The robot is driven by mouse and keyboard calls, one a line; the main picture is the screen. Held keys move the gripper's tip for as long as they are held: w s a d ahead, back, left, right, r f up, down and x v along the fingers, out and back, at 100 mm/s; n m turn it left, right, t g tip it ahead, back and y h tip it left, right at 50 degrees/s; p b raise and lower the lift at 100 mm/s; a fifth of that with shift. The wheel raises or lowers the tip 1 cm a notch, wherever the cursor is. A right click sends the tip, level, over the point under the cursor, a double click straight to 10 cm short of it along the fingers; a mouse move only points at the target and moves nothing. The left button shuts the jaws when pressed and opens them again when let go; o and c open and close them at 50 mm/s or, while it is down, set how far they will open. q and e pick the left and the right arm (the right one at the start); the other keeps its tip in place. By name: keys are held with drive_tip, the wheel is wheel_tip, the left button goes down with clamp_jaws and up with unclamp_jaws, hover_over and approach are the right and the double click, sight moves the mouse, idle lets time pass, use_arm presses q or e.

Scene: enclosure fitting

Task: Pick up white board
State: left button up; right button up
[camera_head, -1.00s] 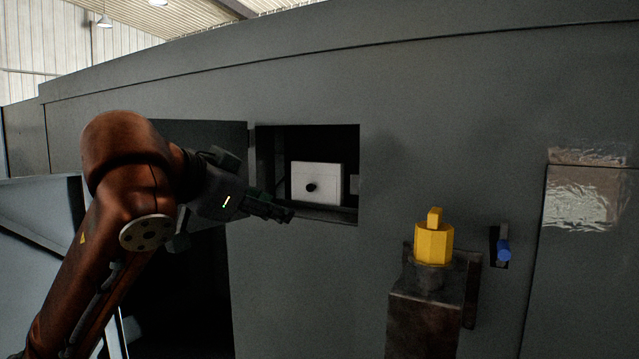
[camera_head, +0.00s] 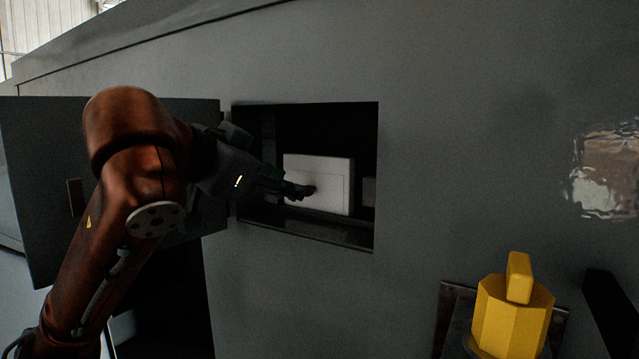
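The white board (camera_head: 334,178) stands upright inside a dark rectangular opening in the grey wall. Its front faces me, and a dark knob (camera_head: 309,190) is at its left part. My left gripper (camera_head: 295,189) reaches in from the left, with its dark fingertips at the knob. The fingers overlap the knob and the board's left edge in the picture, so I cannot tell whether they touch it or how far apart they are. My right gripper is not in view.
The opening's lower ledge (camera_head: 316,229) runs below the board. An open grey door (camera_head: 45,150) is behind my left arm. A yellow faceted knob (camera_head: 512,312) is at the lower right, beside a dark shape (camera_head: 610,312). Shiny crumpled sheeting (camera_head: 605,175) is on the wall at right.

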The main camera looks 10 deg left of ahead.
sight(313, 187)
use_arm(q)
drive_tip(key=p+x, duration=0.2)
drive_tip(key=x, duration=0.2)
drive_tip(key=shift+d+p, duration=0.1)
drive_tip(key=shift+p, duration=0.2)
drive_tip(key=x, duration=0.2)
drive_tip(key=shift+w+f+p, duration=0.15)
drive_tip(key=shift+w+p, duration=0.25)
drive_tip(key=shift+s, duration=0.55)
drive_tip(key=shift+w, duration=0.45)
drive_tip(key=c, duration=0.4)
drive_tip(key=shift+s, duration=0.1)
drive_tip(key=shift+c, duration=0.8)
drive_tip(key=shift+s, duration=0.25)
drive_tip(key=c, duration=0.3)
drive_tip(key=shift+w, duration=0.2)
clamp_jaws()
drive_tip(key=shift+s, duration=0.1)
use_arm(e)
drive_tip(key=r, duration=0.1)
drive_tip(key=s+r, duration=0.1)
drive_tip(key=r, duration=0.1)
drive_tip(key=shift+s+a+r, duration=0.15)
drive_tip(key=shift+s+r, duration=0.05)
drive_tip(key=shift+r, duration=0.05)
